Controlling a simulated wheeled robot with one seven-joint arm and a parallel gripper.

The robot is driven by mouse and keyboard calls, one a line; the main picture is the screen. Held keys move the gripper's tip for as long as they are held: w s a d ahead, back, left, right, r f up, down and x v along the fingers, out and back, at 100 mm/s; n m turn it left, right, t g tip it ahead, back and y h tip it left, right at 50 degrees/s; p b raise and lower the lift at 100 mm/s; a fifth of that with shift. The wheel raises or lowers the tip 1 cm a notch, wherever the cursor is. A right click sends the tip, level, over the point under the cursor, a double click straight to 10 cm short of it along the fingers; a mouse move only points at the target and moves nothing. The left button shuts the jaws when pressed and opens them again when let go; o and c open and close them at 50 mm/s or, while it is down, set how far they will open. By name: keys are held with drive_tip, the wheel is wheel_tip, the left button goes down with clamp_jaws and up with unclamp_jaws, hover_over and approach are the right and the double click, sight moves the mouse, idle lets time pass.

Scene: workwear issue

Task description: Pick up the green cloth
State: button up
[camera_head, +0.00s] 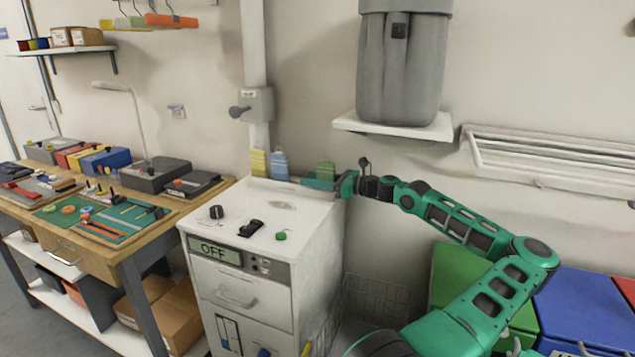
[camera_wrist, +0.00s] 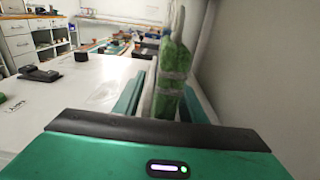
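The green cloth (camera_head: 326,170) stands upright at the back right edge of the white cabinet top, close to the wall. In the wrist view the green cloth (camera_wrist: 172,72) rises between and beyond my two fingers, with a pale band across it. My gripper (camera_head: 320,183) is at the back right of the cabinet top, low beside the cloth. In the wrist view my gripper (camera_wrist: 165,98) has its fingers spread, with a visible gap on the left of the cloth. Whether the right finger touches it I cannot tell.
A yellow item (camera_head: 258,163) and a blue item (camera_head: 279,165) stand along the same back edge, to the left. Black knobs (camera_head: 250,228) and a green button (camera_head: 281,236) sit on the cabinet top (camera_head: 300,215). A vertical pipe (camera_head: 254,60) runs up the wall behind.

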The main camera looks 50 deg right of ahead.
drive_tip(key=shift+s+d, duration=0.15)
drive_tip(key=shift+d, duration=0.15)
clamp_jaws()
drive_tip(key=shift+r, duration=0.15)
drive_tip(key=shift+r, duration=0.7)
wheel_tip(320, 180, up, 6)
drive_tip(key=s+a, duration=0.3)
drive_tip(key=a, duration=0.5)
drive_tip(key=s+a, duration=0.3)
drive_tip(key=a, duration=0.5)
drive_tip(key=shift+s+a+f, duration=0.15)
drive_tip(key=shift+s+f, duration=0.25)
drive_tip(key=shift+f, duration=0.05)
